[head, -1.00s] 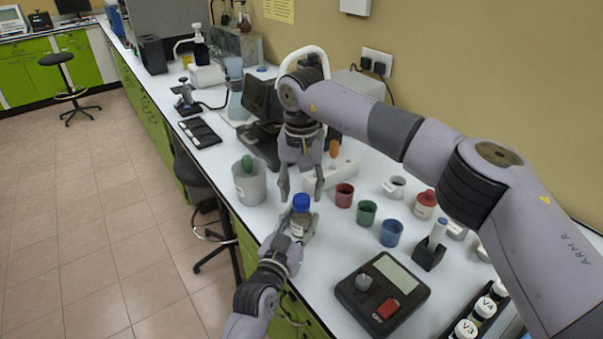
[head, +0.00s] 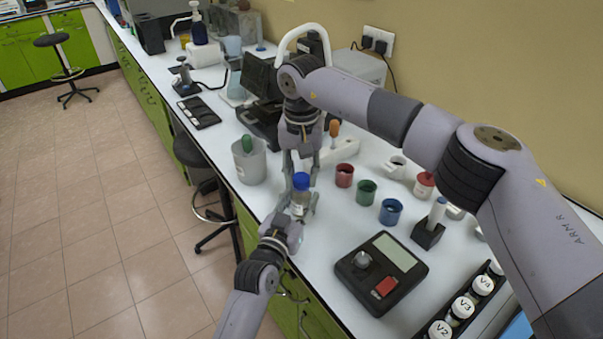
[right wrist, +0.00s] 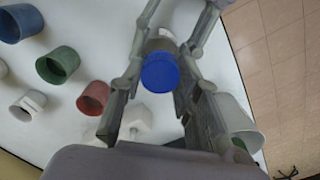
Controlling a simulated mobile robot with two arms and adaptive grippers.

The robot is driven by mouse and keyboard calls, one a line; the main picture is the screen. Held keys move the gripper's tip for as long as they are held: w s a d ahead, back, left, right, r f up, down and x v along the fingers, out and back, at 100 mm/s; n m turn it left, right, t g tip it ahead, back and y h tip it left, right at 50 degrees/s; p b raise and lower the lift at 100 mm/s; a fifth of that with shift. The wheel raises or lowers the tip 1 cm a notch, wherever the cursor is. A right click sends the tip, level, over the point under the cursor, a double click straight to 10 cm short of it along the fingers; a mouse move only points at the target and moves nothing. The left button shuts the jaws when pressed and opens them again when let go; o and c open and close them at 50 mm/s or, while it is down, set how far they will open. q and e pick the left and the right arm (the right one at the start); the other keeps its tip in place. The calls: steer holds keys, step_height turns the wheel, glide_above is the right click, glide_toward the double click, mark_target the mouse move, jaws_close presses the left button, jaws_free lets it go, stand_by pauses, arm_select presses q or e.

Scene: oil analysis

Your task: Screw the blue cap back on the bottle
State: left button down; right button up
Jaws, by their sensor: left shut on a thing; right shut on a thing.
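The small clear bottle (head: 299,206) is upright near the bench's front edge, with the blue cap (head: 301,181) at its top. My left gripper (head: 302,207) is shut around the bottle's body from the front. My right gripper (head: 301,174) points down from above and is shut on the blue cap. In the right wrist view the round blue cap (right wrist: 160,73) lies between the right fingers, with the left fingers around the bottle just behind it. I cannot tell how far the cap sits on the neck, as the fingers and cap hide it.
A grey bin (head: 249,161) stands left of the bottle. Red (head: 344,176), green (head: 366,192) and blue (head: 390,211) cups stand to its right. A black scale (head: 381,273) lies in front right, and a rack of white-capped vials (head: 462,307) is nearer.

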jaws_close()
steer(key=m, duration=0.5)
steer(key=shift+m, duration=0.3)
steer(key=m, duration=0.3)
steer(key=shift+m, duration=0.4)
steer(key=m, duration=1.1)
steer(key=shift+m, duration=0.4)
steer(key=m, duration=0.5)
steer(key=shift+m, duration=0.4)
steer(key=m, duration=1.1)
steer(key=shift+m, duration=0.4)
steer(key=m, duration=0.5)
steer(key=shift+w+f, duration=0.1)
steer(key=o, duration=1)
jaws_free()
steer(key=shift+c, duration=0.2)
